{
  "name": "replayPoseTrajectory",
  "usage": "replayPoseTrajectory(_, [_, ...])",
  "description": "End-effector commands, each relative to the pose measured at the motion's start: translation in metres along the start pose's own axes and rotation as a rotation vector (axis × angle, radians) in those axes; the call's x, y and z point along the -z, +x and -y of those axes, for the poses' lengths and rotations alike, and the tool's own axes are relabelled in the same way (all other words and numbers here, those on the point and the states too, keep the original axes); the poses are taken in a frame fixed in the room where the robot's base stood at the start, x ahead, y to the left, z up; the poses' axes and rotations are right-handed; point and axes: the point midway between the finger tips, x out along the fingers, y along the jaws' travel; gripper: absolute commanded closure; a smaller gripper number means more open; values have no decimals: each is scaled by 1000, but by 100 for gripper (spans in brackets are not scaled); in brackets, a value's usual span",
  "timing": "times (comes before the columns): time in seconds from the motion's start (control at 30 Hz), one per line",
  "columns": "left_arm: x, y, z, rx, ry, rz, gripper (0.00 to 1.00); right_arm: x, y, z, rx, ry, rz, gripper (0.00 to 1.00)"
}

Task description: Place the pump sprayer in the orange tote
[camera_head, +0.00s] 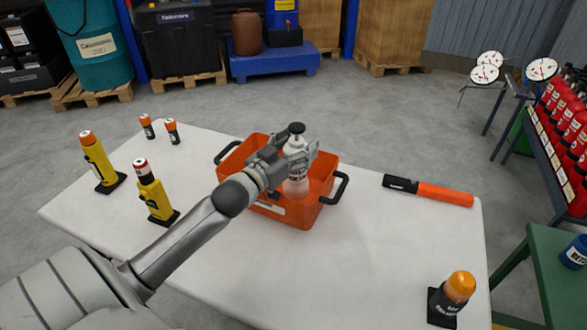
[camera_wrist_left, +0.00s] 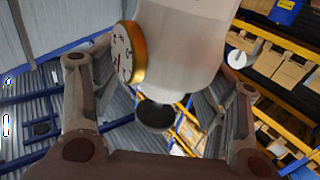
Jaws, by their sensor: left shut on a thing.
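The pump sprayer (camera_head: 296,184) is a white bottle with a black top, upright in the head view. My left gripper (camera_head: 302,153) is shut on its upper part. The sprayer shows within the outline of the orange tote (camera_head: 265,211), whose black handles stick out at either end. I cannot tell whether the sprayer's base touches the tote's floor. In the left wrist view the white sprayer (camera_wrist_left: 188,45) fills the space between the fingers of my left gripper (camera_wrist_left: 160,105). My right gripper is not in view.
The white table (camera_head: 345,270) carries two yellow devices (camera_head: 157,200) (camera_head: 101,163) and two small orange-capped items (camera_head: 147,127) (camera_head: 171,132) at left. An orange-black baton (camera_head: 430,191) lies right of the tote. An amber beacon (camera_head: 459,288) stands at front right. Clear tabletop lies before the tote.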

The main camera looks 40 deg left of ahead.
Motion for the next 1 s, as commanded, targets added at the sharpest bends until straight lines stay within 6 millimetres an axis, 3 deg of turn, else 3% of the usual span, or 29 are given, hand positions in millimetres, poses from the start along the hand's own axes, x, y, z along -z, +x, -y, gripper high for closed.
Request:
replayPoseTrajectory(0.27, [-16, 0, 0, -2, 2, -11, 100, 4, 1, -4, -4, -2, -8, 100])
replayPoseTrajectory(0.53, [-48, -1, 0, -1, 2, -9, 100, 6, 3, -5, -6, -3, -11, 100])
replayPoseTrajectory(0.83, [-50, -1, -1, -3, 3, -11, 100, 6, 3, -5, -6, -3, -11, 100])
replayPoseTrajectory(0.87, [-55, -2, -1, -1, 1, -1, 31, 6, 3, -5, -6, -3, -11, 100])
replayPoseTrajectory(1.0, [-55, -2, -1, -1, 1, -1, 13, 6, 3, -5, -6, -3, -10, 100])
